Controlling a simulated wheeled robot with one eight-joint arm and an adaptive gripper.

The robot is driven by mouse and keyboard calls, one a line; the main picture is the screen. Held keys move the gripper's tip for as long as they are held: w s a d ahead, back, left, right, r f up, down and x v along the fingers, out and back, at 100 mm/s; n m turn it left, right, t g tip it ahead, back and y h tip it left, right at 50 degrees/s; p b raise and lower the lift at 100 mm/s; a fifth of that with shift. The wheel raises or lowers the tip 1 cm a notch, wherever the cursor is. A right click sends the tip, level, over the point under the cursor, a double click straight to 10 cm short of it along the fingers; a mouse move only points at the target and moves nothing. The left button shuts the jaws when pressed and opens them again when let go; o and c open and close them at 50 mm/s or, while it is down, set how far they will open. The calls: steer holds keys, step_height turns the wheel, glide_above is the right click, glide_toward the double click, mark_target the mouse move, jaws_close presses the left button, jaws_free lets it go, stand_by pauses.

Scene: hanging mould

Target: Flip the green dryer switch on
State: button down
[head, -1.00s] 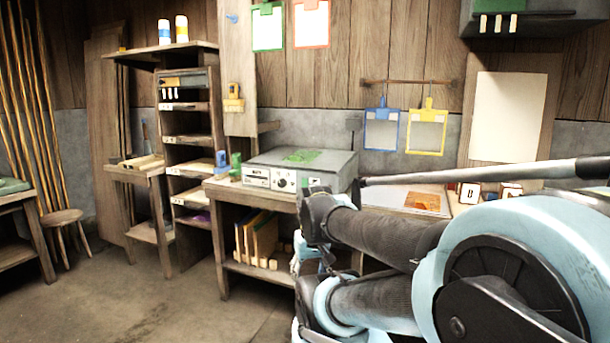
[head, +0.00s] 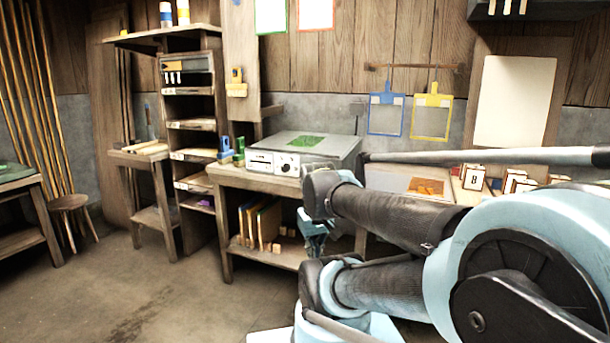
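I cannot pick out a green dryer switch for certain. A dark grey box (head: 537,9) hangs on the wall at the top right, cut off by the frame, with several pale strips below it. A grey bench unit (head: 330,146) has a green patch (head: 307,141) on top and knobs on its front. My gripper (head: 316,238) seems to be the small blue-and-dark end hanging beneath my arm's front joint, in front of the bench and well apart from both units. It is too small and partly hidden to show its fingers' state.
A wooden bench (head: 226,178) carries the grey unit; boards and small blocks fill its lower shelf. A blue frame (head: 386,98) and a yellow frame (head: 450,102) hang behind it. A shelf rack (head: 218,110) and stool (head: 69,203) stand left. Floor at front left is clear.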

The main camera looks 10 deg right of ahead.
steer(key=w+r+n+t+h, duration=0.1)
steer(key=w+r+n, duration=0.4)
steer(key=w+n, duration=0.4)
steer(key=w+d+r+n+t+h, duration=0.1)
steer(key=w+r+n, duration=0.4)
steer(key=w, duration=1.2)
steer(key=w+r+n+t+h, duration=0.1)
steer(key=w+r+n, duration=0.5)
steer(key=w+n, duration=0.7)
steer(key=shift+w+d+t+h, duration=0.3)
steer(key=shift+d+t+h, duration=0.1)
steer(key=shift+h, duration=0.2)
steer(key=w+d+r+x, duration=0.1)
steer(key=x, duration=1.1)
steer(key=shift+w+d, duration=0.35)
steer(key=shift+w, duration=0.2)
